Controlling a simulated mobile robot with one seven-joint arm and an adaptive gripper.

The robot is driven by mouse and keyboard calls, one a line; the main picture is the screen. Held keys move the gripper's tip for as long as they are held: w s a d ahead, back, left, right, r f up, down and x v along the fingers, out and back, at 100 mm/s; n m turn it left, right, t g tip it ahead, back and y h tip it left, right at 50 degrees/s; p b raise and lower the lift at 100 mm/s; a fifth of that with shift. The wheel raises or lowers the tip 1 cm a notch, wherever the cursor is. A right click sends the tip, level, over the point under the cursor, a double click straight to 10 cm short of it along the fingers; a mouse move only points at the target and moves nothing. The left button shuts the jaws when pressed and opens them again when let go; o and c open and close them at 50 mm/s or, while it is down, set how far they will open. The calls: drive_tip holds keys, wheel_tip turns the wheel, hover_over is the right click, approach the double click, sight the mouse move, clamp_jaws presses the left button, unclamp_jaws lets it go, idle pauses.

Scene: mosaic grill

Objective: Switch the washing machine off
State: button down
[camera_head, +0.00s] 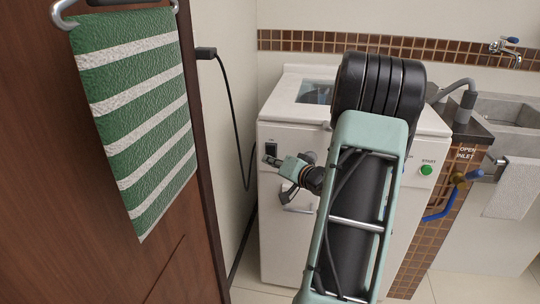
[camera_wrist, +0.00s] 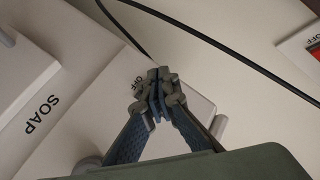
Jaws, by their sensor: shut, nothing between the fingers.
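The white washing machine (camera_head: 275,225) stands against the back wall in the head view, with a window in its top. A dark switch (camera_head: 271,147) is at the upper left of its front. My gripper (camera_head: 271,160) is at the front's left side, its tips just below or over the lower part of that switch.
A green START button (camera_head: 426,169) is on the machine's right front. The SOAP drawer (camera_wrist: 45,112) shows in the wrist view. A black cable (camera_head: 239,120) hangs from a wall plug. A brown door (camera_head: 75,220) with a striped towel (camera_head: 138,120) fills the left. A sink (camera_head: 505,110) is at right.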

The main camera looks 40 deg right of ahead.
drive_tip(key=shift+s, duration=0.1)
drive_tip(key=s+a, duration=0.2)
drive_tip(key=s+a+p, duration=0.1)
drive_tip(key=shift+a+r, duration=0.3)
drive_tip(key=shift+a, duration=0.1)
idle(0.7)
